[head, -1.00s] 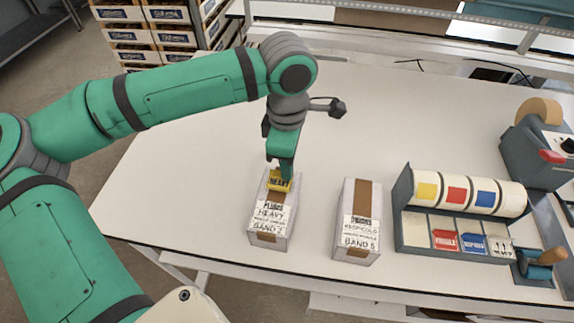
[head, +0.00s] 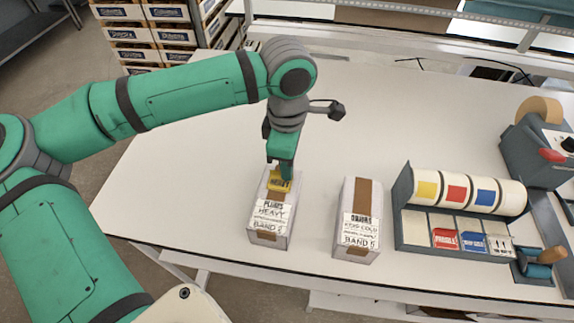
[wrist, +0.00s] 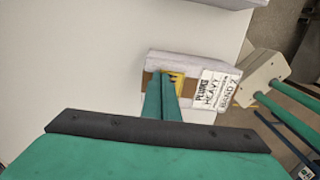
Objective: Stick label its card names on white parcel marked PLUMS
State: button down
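The white parcel marked PLUMS (head: 258,208) stands on the table below my gripper. Its card (head: 268,217) reads PLUMS, HEAVY, BAND 2, and shows in the wrist view (wrist: 215,90) too. My gripper (head: 280,172) points down over the parcel's top, its fingers close together. A yellow HEAVY label (head: 281,184) is at the fingertips, against or just above the parcel's top on the brown tape; the exact contact is hidden. In the wrist view the fingers partly cover the yellow label (wrist: 177,84).
A second white parcel (head: 347,200), with a BAND 5 card, stands to the right. Further right is a label dispenser (head: 403,215) with yellow, red and blue rolls; red, blue and white labels lie in front, and its left slot looks bare. The table's left side is clear.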

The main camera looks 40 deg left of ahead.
jog(key=c, duration=2)
grip_release()
jog(key=shift+r, duration=2.25)
